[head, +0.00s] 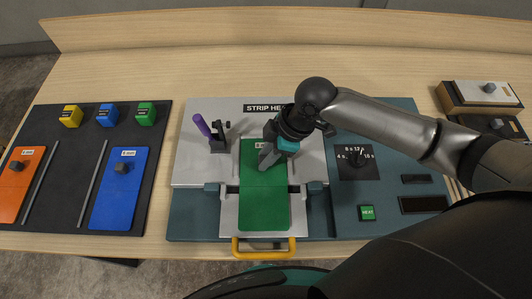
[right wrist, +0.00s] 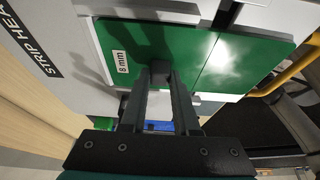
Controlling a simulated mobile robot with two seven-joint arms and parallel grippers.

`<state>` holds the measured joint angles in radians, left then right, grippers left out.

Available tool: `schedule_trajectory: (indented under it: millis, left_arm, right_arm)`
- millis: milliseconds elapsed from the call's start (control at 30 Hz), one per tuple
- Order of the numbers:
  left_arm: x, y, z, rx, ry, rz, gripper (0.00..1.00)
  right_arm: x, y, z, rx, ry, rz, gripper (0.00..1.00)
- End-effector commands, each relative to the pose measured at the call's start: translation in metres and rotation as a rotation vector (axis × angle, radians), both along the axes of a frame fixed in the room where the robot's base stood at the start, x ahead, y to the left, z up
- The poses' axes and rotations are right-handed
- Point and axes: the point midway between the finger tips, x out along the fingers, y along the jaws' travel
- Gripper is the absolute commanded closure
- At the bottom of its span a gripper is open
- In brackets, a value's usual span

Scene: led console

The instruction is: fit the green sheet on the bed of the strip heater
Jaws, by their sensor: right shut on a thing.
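The green sheet (head: 264,207) lies lengthwise over the pale bed of the strip heater (head: 229,215), near the middle of the console. My right gripper (head: 271,157) is over the sheet's far half and shut on its dark knob. The right wrist view shows both fingers closed on the knob (right wrist: 160,70), beside an "8 mm" label on the green sheet (right wrist: 195,45). I cannot tell whether the sheet rests fully flat on the bed or is slightly above it. My left gripper is not in view.
A purple-handled lever (head: 203,126) stands left of the sheet. A yellow handle (head: 264,246) is at the front. A dark mat at left holds blue (head: 118,200) and orange (head: 17,190) sheets and coloured blocks.

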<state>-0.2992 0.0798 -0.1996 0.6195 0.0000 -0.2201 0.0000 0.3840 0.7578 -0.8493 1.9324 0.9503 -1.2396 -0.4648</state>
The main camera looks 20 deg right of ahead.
Motion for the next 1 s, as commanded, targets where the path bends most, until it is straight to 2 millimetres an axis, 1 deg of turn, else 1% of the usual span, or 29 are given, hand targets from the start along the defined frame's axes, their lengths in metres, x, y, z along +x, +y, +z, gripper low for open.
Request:
schedule_trajectory:
  millis: [100, 133, 400, 433, 667, 767, 867, 967, 1000]
  left_arm:
    - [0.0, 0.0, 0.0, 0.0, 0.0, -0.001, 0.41]
    - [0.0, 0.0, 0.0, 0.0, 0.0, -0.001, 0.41]
    - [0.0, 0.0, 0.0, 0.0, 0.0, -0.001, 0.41]
    - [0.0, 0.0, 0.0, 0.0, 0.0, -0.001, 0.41]
    - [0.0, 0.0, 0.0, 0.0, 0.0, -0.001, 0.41]
    - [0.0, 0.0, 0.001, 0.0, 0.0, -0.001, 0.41]
    - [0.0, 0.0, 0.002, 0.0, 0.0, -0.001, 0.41]
    - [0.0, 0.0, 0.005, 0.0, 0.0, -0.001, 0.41]
    - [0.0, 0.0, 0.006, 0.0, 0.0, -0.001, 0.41]
  right_arm:
    - [0.0, 0.0, 0.001, 0.002, -0.001, 0.0, 1.0]
    - [0.0, 0.0, 0.001, 0.002, -0.001, 0.0, 0.68]
    - [0.0, 0.0, 0.001, 0.001, 0.0, 0.0, 0.38]
    - [0.0, 0.0, 0.001, 0.001, 0.0, 0.0, 0.36]
    - [0.0, 0.0, 0.0, -0.001, 0.001, 0.0, 0.36]
    - [-0.001, -0.002, 0.004, 0.0, 0.0, 0.0, 0.36]
    - [-0.001, -0.007, 0.016, -0.003, -0.002, 0.001, 0.36]
    - [-0.003, -0.015, 0.035, -0.002, -0.005, 0.0, 0.36]
    - [-0.004, -0.018, 0.044, -0.002, -0.004, 0.0, 0.36]
